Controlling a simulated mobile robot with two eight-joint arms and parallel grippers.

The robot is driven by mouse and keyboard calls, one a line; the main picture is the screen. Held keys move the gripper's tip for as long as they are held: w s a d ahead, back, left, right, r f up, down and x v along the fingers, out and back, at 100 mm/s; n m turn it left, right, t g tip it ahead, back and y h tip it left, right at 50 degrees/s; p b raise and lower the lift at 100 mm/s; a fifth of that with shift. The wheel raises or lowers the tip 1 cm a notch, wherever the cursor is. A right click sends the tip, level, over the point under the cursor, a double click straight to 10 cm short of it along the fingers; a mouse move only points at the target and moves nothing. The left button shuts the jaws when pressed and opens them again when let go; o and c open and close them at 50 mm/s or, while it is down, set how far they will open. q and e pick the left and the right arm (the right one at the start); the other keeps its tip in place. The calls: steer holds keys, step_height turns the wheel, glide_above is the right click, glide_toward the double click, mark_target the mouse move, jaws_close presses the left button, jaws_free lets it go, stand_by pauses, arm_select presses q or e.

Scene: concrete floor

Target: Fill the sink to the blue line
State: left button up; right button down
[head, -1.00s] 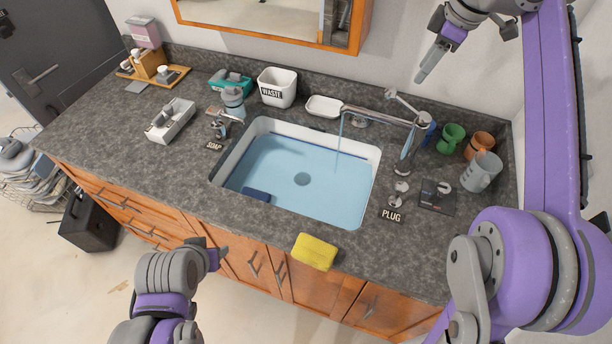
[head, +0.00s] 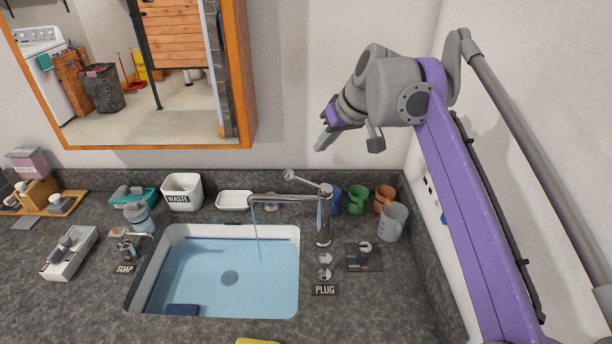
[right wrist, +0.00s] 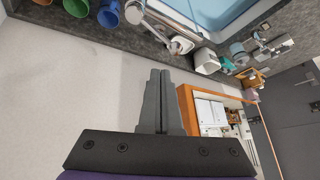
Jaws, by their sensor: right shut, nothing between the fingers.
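The white sink (head: 292,245) is set in the dark counter and holds pale blue water (head: 215,265). A dark blue line (head: 240,239) shows along its back wall, just above the water. A thin stream (head: 254,225) falls from the spout of the metal faucet (head: 323,215), whose lever (head: 302,180) points back and left. The faucet also shows in the right wrist view (right wrist: 165,28), with a sink corner (right wrist: 205,12). My right gripper (head: 321,143) is shut and empty, raised above and behind the faucet; its fingers (right wrist: 160,85) meet. My left gripper is out of view.
Right of the faucet are blue, green (head: 357,198) and orange (head: 384,200) cups and a grey jug (head: 392,222). A plug control (head: 325,268) sits in front. A waste bin (head: 182,190) and white dish (head: 235,200) stand behind the sink. The mirror (head: 245,100) hangs above.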

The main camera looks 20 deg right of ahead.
steer(key=w+f+m, duration=0.1)
steer(key=f+m, duration=0.1)
steer(key=w+f+m+t, duration=0.1)
steer(key=w+f+m, duration=0.2)
steer(key=f+m, duration=0.1)
steer(key=m, duration=0.1)
steer(key=shift+w+f+t, duration=0.3)
steer(key=shift+w+f, duration=0.05)
steer(key=shift+f, duration=0.05)
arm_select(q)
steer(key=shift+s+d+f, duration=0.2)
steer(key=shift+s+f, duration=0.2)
arm_select(e)
steer(key=a+f, duration=0.2)
steer(key=f, duration=0.1)
steer(key=shift+f, duration=0.25)
